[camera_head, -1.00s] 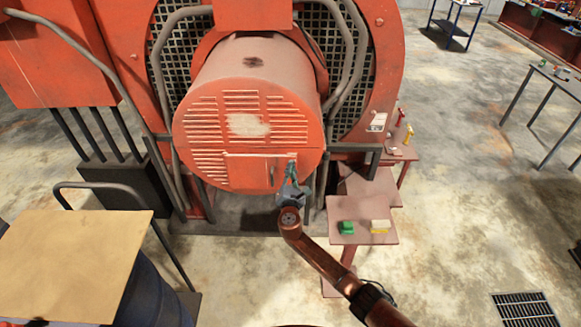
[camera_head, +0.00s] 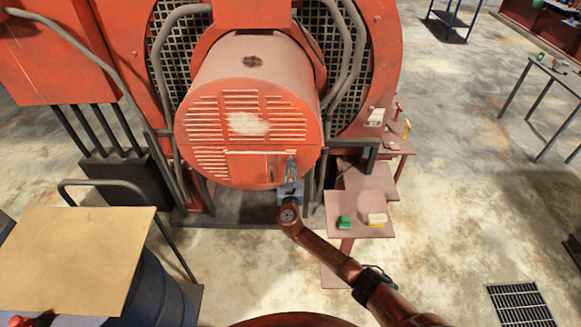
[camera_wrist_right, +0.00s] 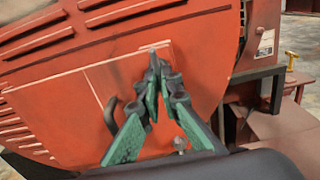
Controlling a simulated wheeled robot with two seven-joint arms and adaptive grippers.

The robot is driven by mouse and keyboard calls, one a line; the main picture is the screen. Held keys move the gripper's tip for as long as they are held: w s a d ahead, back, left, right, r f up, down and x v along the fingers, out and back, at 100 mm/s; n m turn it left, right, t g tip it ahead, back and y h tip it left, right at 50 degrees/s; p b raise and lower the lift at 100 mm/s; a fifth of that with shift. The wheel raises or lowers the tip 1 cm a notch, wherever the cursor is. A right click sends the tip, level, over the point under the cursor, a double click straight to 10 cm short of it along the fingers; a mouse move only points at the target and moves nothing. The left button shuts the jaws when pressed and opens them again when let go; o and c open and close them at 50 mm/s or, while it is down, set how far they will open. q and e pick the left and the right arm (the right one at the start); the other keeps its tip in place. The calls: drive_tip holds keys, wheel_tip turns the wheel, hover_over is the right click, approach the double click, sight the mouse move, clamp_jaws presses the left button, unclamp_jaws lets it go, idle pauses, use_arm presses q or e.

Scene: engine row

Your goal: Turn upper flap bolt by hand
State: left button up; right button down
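The orange drum end (camera_head: 235,125) of the engine carries slatted vents and a flap (camera_head: 262,168), outlined by pale lines. My right gripper (camera_head: 291,163) is at the flap's right side, its green fingers pointing at the face. In the right wrist view the fingertips (camera_wrist_right: 157,68) are close together, with a small grey piece at their tips. I cannot tell whether that piece is the upper bolt or a fingertip. A grey bolt head (camera_wrist_right: 180,145) shows lower, between the finger bases. A dark handle (camera_wrist_right: 111,115) is left of the fingers. My left gripper is out of view.
Grey pipes flank the drum. A tan-topped cart (camera_head: 70,255) is at lower left. Floor at the right is open, with a grate (camera_head: 520,302).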

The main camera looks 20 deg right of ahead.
drive_tip(key=shift+w+d+r, duration=0.2)
drive_tip(key=shift+d+r, duration=0.05)
drive_tip(key=shift+r, duration=0.3)
drive_tip(key=c, duration=2.2)
unclamp_jaws()
drive_tip(key=shift+o, duration=0.2)
drive_tip(key=shift+w+f, duration=0.2)
drive_tip(key=shift+s+a+f, duration=0.15)
drive_tip(key=v, duration=1.2)
drive_tip(key=shift+f, duration=0.1)
